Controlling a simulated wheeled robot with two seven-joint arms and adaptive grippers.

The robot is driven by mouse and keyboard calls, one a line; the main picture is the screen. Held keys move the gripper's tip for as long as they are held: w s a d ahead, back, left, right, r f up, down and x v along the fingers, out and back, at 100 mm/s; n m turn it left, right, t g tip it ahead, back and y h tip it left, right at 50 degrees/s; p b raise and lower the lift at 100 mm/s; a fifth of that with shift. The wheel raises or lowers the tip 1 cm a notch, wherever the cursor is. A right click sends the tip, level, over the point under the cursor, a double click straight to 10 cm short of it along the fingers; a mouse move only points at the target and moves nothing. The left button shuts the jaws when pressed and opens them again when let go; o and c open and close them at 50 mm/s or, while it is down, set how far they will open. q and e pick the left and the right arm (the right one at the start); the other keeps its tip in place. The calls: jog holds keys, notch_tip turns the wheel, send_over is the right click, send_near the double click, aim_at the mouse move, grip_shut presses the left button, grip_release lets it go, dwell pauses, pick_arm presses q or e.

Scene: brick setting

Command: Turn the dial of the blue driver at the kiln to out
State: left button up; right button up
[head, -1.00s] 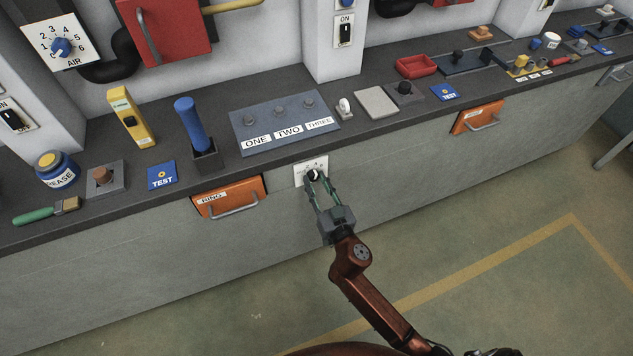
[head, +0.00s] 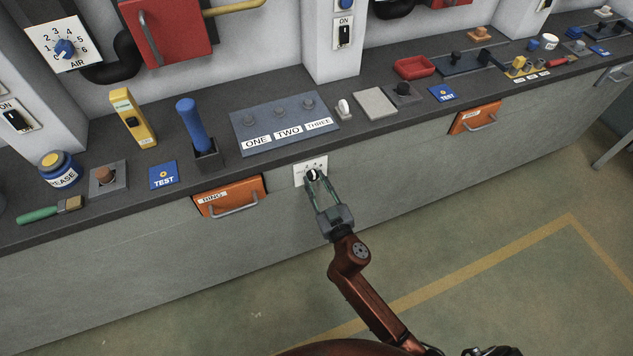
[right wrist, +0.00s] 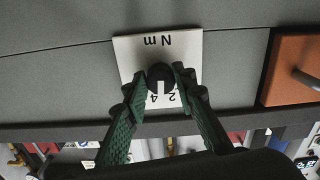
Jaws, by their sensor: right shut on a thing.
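A white dial plate (head: 300,176) with a small dark knob (right wrist: 160,76) is on the front face of the bench. In the right wrist view the plate (right wrist: 125,50) appears upside down, with "N m" and the figures 2 and 4 readable. A white mark on the knob points down in that view, near the 4; other markings are hidden by the fingers. My right gripper (head: 314,178) is shut on the knob, one green finger on each side. A blue-handled tool (head: 190,120) stands in a dark block on the bench top.
An orange drawer front (head: 230,196) with a handle is left of the plate. A panel (head: 245,120) marked ONE, TWO, THREE lies on the bench above it. Another orange drawer front (head: 475,117) is farther right. The floor in front is clear.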

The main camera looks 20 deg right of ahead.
jog(key=n+p, duration=0.1)
jog(key=n, duration=0.2)
jog(key=shift+d+r+n, duration=0.1)
jog(key=shift+r+n, duration=0.05)
jog(key=shift+n, duration=0.15)
jog(key=n, duration=0.2)
jog(key=shift+n+p, duration=0.35)
jog(key=shift+n, duration=0.05)
jog(key=n, duration=0.4)
jog(key=shift+n+p, duration=0.35)
jog(key=shift+n, duration=0.05)
pick_arm(q)
jog(key=s+f, duration=0.4)
jog(key=s, duration=0.2)
pick_arm(e)
jog(key=shift+n, duration=0.8)
pick_arm(q)
jog(key=shift+s, duration=0.1)
jog(key=shift+w, duration=0.2)
